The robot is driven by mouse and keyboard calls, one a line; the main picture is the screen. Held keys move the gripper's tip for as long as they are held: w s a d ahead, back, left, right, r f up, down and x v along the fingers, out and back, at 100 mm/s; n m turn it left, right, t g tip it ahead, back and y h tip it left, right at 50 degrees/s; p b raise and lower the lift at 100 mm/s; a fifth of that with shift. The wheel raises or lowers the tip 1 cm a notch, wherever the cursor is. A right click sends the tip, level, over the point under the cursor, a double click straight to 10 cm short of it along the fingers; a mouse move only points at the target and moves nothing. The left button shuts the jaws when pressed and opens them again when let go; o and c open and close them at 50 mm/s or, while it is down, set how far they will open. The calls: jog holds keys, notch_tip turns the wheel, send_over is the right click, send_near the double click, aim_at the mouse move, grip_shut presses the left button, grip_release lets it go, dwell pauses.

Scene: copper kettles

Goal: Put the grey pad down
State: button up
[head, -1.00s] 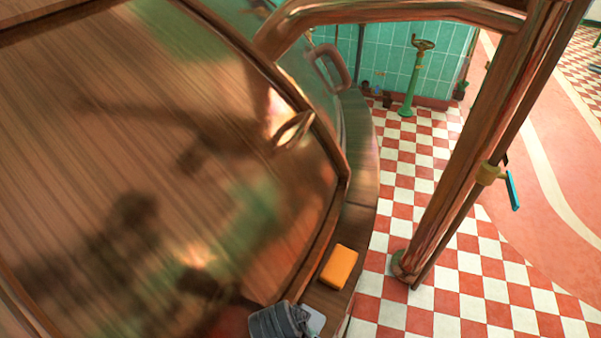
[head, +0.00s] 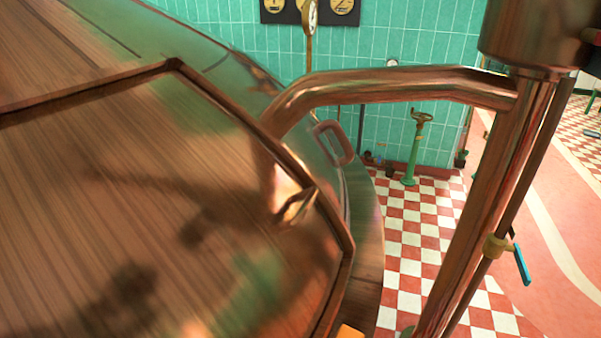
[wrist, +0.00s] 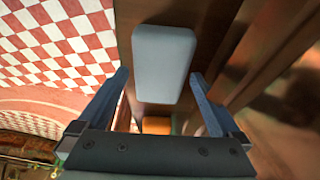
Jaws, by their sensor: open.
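My gripper (wrist: 160,88) is open, with one blue-grey finger on each side and a gap between each fingertip and the pad. Nothing is held between the fingers. The head view now shows neither the pad nor my gripper.
An orange block (wrist: 156,125) lies on the same ledge; its edge shows in the head view (head: 349,332). A large copper kettle (head: 150,200) stands beside the ledge. A copper pipe (head: 465,210) rises over the checkered floor (head: 410,260).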

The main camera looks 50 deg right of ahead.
jog(key=shift+f, duration=0.2)
jog(key=v, duration=1.3)
jog(key=shift+w, duration=0.2)
jog(key=shift+r, duration=0.1)
